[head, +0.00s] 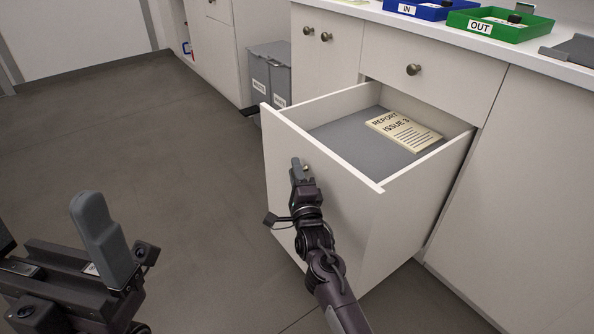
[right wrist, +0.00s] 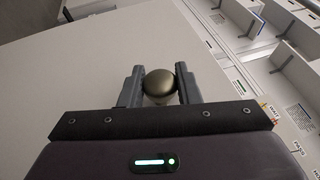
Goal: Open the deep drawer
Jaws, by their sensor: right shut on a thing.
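The deep drawer (head: 350,205) is pulled well out of the white cabinet below the counter, with its grey floor showing. A booklet marked REPORT ISSUE 3 (head: 404,131) lies inside it. My right gripper (head: 302,170) is at the drawer's front panel. In the right wrist view, its two fingers are shut on the round brass-coloured knob (right wrist: 159,82), one on each side. In the head view the gripper mostly hides this knob. My left gripper (head: 52,236) is at the lower left, open and empty above the floor, partly cut off by the picture's edge.
A shallow closed drawer with a knob (head: 413,69) is above the open one. A blue IN tray (head: 425,12) and a green OUT tray (head: 500,27) stand on the counter. Grey bins (head: 270,75) stand beyond the drawer. The floor to the left is clear.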

